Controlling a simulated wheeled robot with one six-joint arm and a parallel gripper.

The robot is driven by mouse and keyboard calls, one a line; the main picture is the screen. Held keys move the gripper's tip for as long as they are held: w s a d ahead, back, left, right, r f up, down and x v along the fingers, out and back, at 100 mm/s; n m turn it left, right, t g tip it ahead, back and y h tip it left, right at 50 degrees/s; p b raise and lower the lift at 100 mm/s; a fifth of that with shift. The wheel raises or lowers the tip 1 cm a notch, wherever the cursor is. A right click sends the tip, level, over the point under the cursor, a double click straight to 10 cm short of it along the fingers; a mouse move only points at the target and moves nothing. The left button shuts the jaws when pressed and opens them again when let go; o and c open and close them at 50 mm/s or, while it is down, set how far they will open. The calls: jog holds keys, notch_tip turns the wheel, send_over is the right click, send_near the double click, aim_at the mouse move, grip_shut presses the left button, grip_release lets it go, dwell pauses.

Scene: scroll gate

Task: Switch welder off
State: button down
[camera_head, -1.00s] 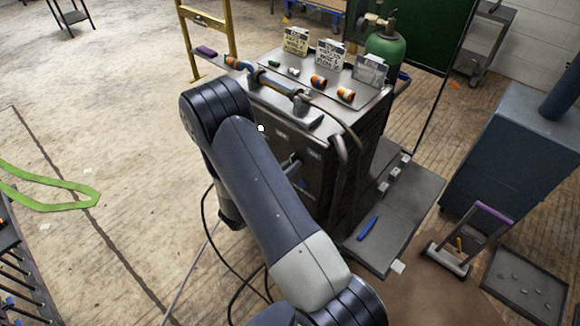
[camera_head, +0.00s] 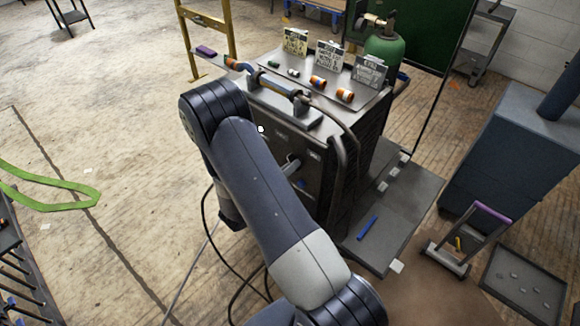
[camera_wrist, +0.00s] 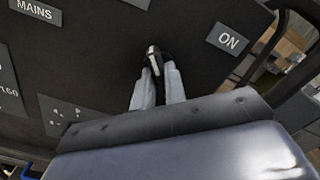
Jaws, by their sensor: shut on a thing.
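The welder (camera_head: 352,160) is a dark cabinet standing in the middle of the head view, partly hidden behind my arm. Its front panel (camera_wrist: 105,60) fills the upper part of the wrist view. A small switch lever (camera_wrist: 153,62) with a pale face sticks out of the panel. My gripper (camera_wrist: 157,84) is shut on this lever, with a grey finger on either side of it. An ON label (camera_wrist: 229,40) is to the right of the lever, and a MAINS label (camera_wrist: 36,10) is at the upper left. In the head view, the lever's tip is too small to make out.
A green gas cylinder (camera_head: 385,55) stands behind the welder. Small cans and cards sit on its top tray (camera_head: 285,78). A curved pipe (camera_head: 352,150) runs down its right front. A blue-grey cabinet (camera_head: 515,160) is at the right. Cables lie on the floor, which is open at left.

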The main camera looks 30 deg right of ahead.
jog(key=c, duration=1.5)
grip_release()
jog(key=shift+o, duration=0.2)
jog(key=b+v, duration=0.2)
jog(key=v, duration=0.8)
jog(key=shift+a, duration=0.4)
jog(key=shift+s+d, duration=0.1)
jog(key=shift+d, duration=0.05)
jog(key=p+x, duration=0.2)
jog(key=x, duration=0.8)
jog(key=shift+d, duration=0.25)
